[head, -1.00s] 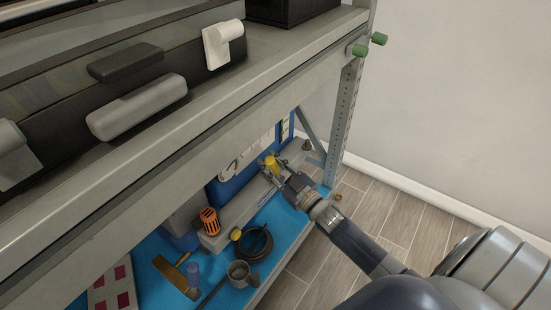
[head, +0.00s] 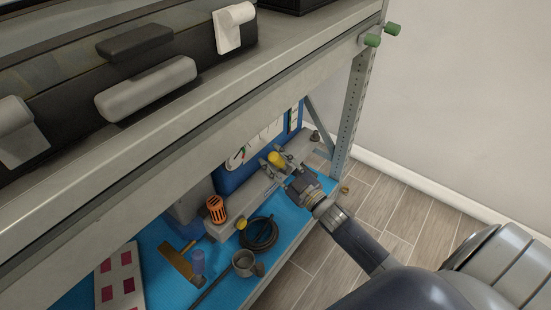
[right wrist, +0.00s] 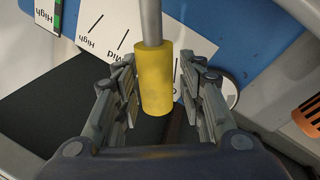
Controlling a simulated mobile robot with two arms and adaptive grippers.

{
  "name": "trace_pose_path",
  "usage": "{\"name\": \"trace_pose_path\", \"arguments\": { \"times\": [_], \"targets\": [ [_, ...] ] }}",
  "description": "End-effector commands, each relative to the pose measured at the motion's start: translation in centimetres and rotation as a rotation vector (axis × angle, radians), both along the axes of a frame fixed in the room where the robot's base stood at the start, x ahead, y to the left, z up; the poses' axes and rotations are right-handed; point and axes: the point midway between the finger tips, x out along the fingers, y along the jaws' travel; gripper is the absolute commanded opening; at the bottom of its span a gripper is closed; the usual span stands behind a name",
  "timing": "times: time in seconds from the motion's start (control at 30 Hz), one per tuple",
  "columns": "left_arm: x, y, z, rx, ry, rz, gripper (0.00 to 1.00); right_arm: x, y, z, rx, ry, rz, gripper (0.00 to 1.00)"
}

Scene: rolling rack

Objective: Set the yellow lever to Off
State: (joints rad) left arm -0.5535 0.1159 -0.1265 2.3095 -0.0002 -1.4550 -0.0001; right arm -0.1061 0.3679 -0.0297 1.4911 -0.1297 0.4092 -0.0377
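The yellow lever (head: 276,158) sticks out from the blue panel on the lower shelf. In the right wrist view its yellow grip (right wrist: 155,80) on a grey rod hangs between my fingers. My right gripper (right wrist: 158,70) is open, one finger on each side of the grip, with visible gaps. In the head view my right gripper (head: 279,164) is at the lever. White label plates (right wrist: 105,30) behind it read "High" and "Mid", upside down; I cannot read an Off mark. My left gripper is not in view.
An orange slotted part (head: 216,209), a black coil (head: 260,233) and a grey cup (head: 244,263) lie left of my gripper. The upper shelf edge (head: 190,95) overhangs the lower shelf. A rack post (head: 356,105) stands to the right; open floor lies beyond.

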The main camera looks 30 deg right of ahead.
Motion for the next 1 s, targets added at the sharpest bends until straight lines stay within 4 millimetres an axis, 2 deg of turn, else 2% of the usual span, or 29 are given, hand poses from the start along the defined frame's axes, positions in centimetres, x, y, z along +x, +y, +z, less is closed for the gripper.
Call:
{"name": "trace_pose_path", "arguments": {
  "times": [0.33,0.47,0.9,1.0],
  "targets": [
    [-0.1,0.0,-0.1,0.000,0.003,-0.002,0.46,0.0,-0.1,0.1,0.006,-0.001,-0.001,0.46],
    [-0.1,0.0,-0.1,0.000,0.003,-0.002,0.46,-0.9,-0.3,-0.1,0.007,0.000,-0.002,0.46],
    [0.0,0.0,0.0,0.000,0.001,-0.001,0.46,-8.9,-1.8,-1.6,0.006,0.002,-0.001,0.46],
    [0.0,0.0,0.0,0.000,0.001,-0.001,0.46,-10.2,-2.0,-1.8,0.005,0.002,-0.002,0.46]
  ]
}}
